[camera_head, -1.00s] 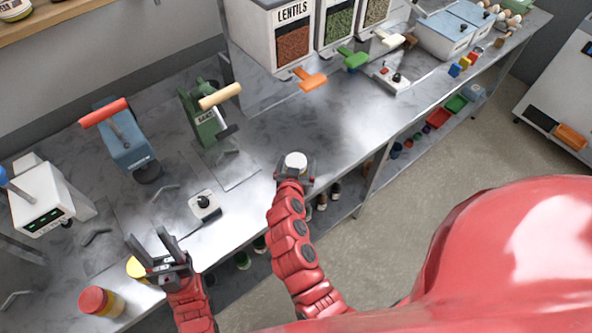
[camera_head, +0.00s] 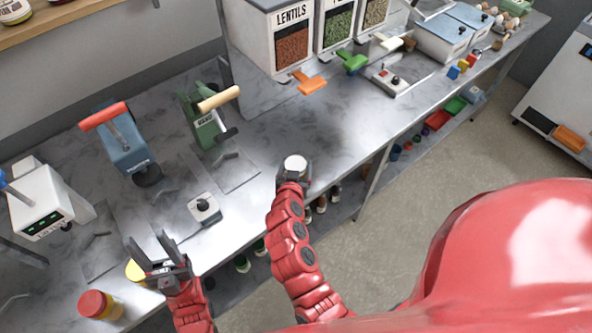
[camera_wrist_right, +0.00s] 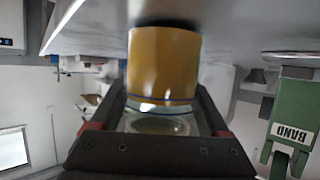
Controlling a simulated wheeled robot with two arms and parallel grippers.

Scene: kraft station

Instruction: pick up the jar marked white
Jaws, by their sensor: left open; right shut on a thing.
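The white-lidded jar (camera_head: 295,162) is at the front edge of the bench, seen from above in the head view. In the right wrist view the jar (camera_wrist_right: 164,65) shows amber contents and sits between the fingers. My right gripper (camera_head: 294,172) is shut on it. The head view does not show clearly whether its base touches the bench. No marking on it is readable. My left gripper (camera_head: 152,248) is open and empty, at the front edge beside a yellow-lidded jar (camera_head: 134,271), which it partly hides.
A red-lidded jar (camera_head: 99,304) stands at the front left. A small white device with a black knob (camera_head: 204,209) lies between the arms. A green press (camera_head: 207,128), a blue press (camera_head: 124,145) and a white machine (camera_head: 45,205) stand behind. The bench right of the held jar is clear.

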